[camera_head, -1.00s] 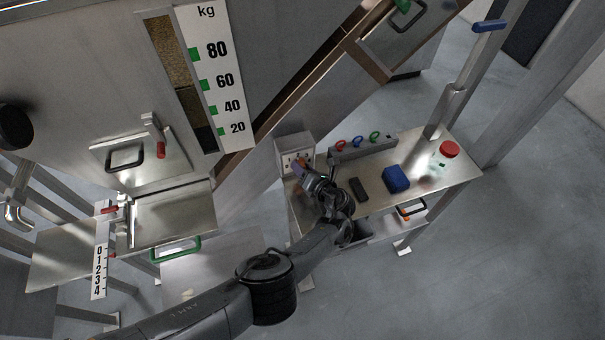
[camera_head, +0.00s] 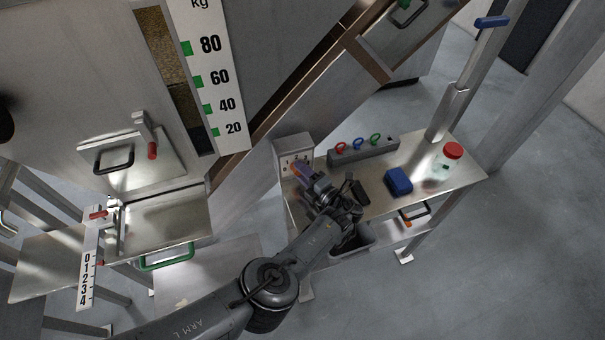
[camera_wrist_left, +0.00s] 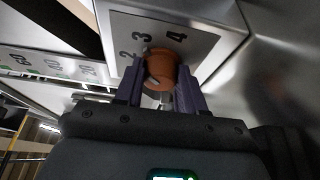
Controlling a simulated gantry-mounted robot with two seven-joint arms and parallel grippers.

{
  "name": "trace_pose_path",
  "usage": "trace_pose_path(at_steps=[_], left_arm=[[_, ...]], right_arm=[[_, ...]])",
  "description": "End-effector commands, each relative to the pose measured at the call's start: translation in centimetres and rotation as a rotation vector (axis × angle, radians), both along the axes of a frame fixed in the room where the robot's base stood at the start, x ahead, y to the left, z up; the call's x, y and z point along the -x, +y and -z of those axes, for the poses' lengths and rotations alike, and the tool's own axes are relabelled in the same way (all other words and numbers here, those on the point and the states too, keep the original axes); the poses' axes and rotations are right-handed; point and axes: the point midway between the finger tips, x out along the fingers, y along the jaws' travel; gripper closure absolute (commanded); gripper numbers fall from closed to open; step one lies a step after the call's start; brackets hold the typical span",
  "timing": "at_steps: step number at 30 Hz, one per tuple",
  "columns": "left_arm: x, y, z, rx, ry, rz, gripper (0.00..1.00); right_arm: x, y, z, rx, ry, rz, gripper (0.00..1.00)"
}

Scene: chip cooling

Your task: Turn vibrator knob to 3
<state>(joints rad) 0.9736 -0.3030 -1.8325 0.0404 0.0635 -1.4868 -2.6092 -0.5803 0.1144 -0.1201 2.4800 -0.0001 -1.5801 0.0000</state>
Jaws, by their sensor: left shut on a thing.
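The vibrator knob (camera_wrist_left: 161,66) is an orange, round knob on a light dial plate in the left wrist view. The printed numbers 2, 3 and 4 show around it. Where its pointer aims I cannot tell. My left gripper (camera_wrist_left: 160,92) is shut on the knob, one dark purple finger on each side. In the head view the left gripper (camera_head: 299,172) reaches the front of the grey control box (camera_head: 294,144) on the table's left end, and the fingers and wrist partly hide the dial. My right gripper is not in view.
The metal table (camera_head: 440,178) holds a grey block (camera_head: 362,150) with red, blue and green rings, a blue box (camera_head: 398,181) and a red-lidded jar (camera_head: 450,158). A sloping metal chute (camera_head: 290,97) rises behind the control box.

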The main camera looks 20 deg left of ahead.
Motion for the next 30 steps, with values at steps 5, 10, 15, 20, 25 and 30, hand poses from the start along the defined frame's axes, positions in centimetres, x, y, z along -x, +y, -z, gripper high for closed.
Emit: trace_pose_path(at_steps=[5,10,15,20,25,30], left_arm=[[-0.06,0.05,-0.16,-0.057,0.038,-0.004,0.91],[-0.05,0.08,-0.17,-0.085,0.061,-0.004,0.91],[-0.04,0.10,-0.23,-0.095,0.069,-0.005,0.91],[-0.03,0.09,-0.26,-0.096,0.069,-0.006,0.91],[-0.04,0.08,-0.27,-0.094,0.068,-0.006,0.58],[-0.03,0.04,-0.17,-0.093,0.070,-0.004,0.36]], right_arm=[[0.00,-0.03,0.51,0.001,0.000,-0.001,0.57],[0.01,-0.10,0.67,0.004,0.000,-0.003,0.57],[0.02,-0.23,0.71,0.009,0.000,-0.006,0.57],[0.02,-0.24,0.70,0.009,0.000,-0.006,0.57],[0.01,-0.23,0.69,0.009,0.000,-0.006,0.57],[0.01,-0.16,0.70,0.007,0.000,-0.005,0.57]])
